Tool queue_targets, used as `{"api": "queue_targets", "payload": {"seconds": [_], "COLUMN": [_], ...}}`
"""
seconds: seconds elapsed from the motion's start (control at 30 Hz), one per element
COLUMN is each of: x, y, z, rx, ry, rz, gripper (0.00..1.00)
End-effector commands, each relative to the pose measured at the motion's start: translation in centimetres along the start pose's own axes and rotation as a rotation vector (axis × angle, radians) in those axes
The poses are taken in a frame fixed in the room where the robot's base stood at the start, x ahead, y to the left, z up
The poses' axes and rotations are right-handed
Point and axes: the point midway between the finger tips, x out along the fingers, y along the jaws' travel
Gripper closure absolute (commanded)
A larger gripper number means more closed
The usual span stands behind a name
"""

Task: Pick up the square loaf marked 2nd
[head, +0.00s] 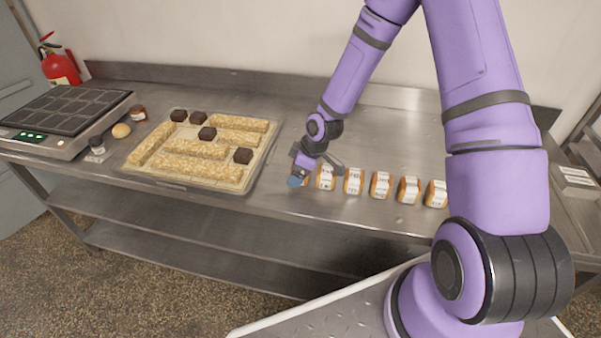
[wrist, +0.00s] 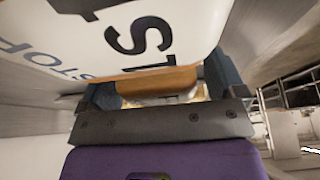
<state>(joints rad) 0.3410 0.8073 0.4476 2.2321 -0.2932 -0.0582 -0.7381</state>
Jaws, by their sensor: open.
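Several small square loaves with white labels stand in a row on the steel counter; one near the left end (head: 325,178) is just right of my gripper (head: 301,176). Their labels are too small to read in the head view, so I cannot tell which is marked 2nd. In the wrist view a loaf (wrist: 155,84) with a white label (wrist: 140,30) fills the space close in front of my gripper. The letters "ST" show large on that label. My gripper is open, with one dark finger at each side of this loaf. Whether they touch it is unclear.
A tray (head: 262,160) with long pale bars and dark cubes lies left of the loaves. A dark-topped appliance (head: 65,112), a round bun (head: 121,130) and small jars are farther left. A fire extinguisher (head: 60,64) stands behind. Counter behind the loaves is clear.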

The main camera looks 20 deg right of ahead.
Motion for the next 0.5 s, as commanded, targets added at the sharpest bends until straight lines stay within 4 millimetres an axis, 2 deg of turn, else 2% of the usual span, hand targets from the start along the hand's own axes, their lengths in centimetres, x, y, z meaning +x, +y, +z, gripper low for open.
{"api": "queue_targets", "payload": {"seconds": [0.1, 0.13, 0.3, 0.37, 0.5], "x": [-0.03, -0.03, -0.04, -0.05, -0.05], "y": [0.01, 0.01, 0.00, 0.00, 0.01], "z": [0.00, 0.00, 0.00, 0.00, -0.01], "rx": [0.000, 0.000, 0.000, 0.000, 0.000], "ry": [0.000, 0.000, 0.000, 0.000, 0.000], "rz": [0.000, 0.000, 0.000, 0.000, 0.000], "gripper": [0.11, 0.15, 0.54, 0.65, 0.65]}}
